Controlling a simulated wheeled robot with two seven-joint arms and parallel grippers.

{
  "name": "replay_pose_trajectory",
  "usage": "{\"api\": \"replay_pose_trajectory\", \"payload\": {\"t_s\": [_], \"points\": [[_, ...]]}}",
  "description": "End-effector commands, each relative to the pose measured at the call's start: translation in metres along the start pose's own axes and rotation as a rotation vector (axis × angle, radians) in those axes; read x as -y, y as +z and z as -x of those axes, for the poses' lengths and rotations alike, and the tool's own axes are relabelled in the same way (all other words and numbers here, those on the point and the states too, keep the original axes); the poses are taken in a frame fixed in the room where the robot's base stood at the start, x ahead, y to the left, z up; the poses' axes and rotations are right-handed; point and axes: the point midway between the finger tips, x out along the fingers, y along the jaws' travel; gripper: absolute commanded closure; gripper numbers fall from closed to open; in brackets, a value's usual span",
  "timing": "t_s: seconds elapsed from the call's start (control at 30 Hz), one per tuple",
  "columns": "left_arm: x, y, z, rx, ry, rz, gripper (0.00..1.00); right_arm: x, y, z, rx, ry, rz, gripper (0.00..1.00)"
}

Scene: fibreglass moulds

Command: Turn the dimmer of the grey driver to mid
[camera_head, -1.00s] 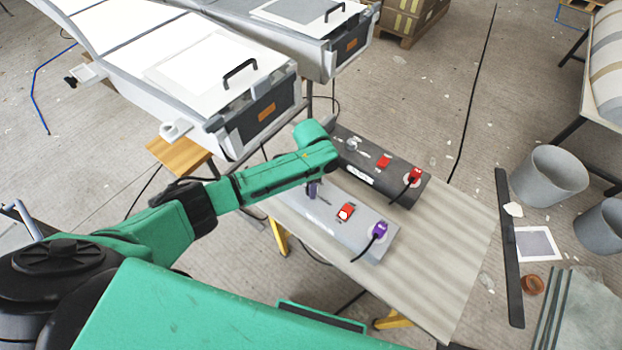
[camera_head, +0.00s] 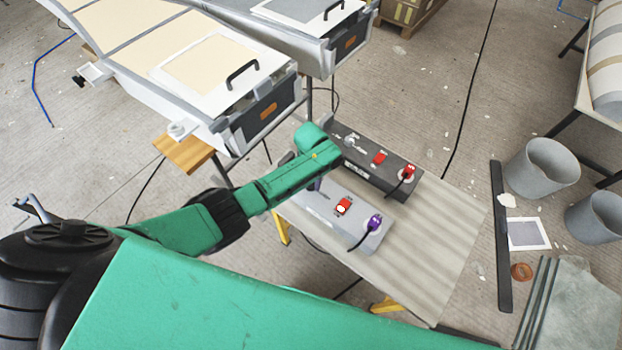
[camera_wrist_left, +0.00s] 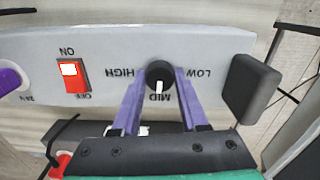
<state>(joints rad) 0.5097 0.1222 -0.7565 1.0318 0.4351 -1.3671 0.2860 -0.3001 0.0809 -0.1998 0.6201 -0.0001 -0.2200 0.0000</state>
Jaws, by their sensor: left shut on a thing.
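The grey driver (camera_head: 330,213) is the lighter box on the small table, nearest me. In the left wrist view its panel (camera_wrist_left: 215,45) is upside down, with HIGH, MID and LOW around the black dimmer knob (camera_wrist_left: 158,72). The knob's white pointer is at MID. My left gripper (camera_wrist_left: 161,78) has its purple fingers on both sides of the knob, shut on it. In the head view my left gripper (camera_head: 315,184) is mostly hidden behind its green wrist. My right gripper is not in view.
A dark driver (camera_head: 392,180) with a red switch and red plug stands just behind the grey one. The grey driver's red switch (camera_head: 343,207) and purple plug (camera_head: 375,222) are beside the dimmer. The table's right part (camera_head: 430,245) is bare. A mould with cream panels (camera_head: 130,60) stands behind.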

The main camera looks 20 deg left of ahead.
Motion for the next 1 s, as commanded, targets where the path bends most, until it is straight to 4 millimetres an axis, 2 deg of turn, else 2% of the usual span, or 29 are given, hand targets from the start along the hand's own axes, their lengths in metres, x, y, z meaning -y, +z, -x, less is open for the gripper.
{"api": "replay_pose_trajectory", "payload": {"t_s": [0.23, 0.67, 0.7, 0.77, 1.0], "points": [[0.0001, -0.001, 0.0013, -0.003, -0.001, 0.063, 1.0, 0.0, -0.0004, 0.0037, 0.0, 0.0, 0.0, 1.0], [0.0004, -0.0012, 0.0011, -0.003, -0.001, 0.073, 1.0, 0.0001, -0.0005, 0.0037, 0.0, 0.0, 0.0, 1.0], [0.0004, -0.0012, 0.0011, -0.003, -0.001, 0.073, 0.49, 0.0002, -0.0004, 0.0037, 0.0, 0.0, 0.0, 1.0], [0.0005, -0.0011, 0.001, -0.003, -0.001, 0.073, 0.27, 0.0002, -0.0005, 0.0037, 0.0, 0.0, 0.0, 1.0], [0.0003, -0.0005, 0.0005, -0.001, -0.001, 0.072, 0.27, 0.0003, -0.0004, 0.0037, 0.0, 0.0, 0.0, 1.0]]}}
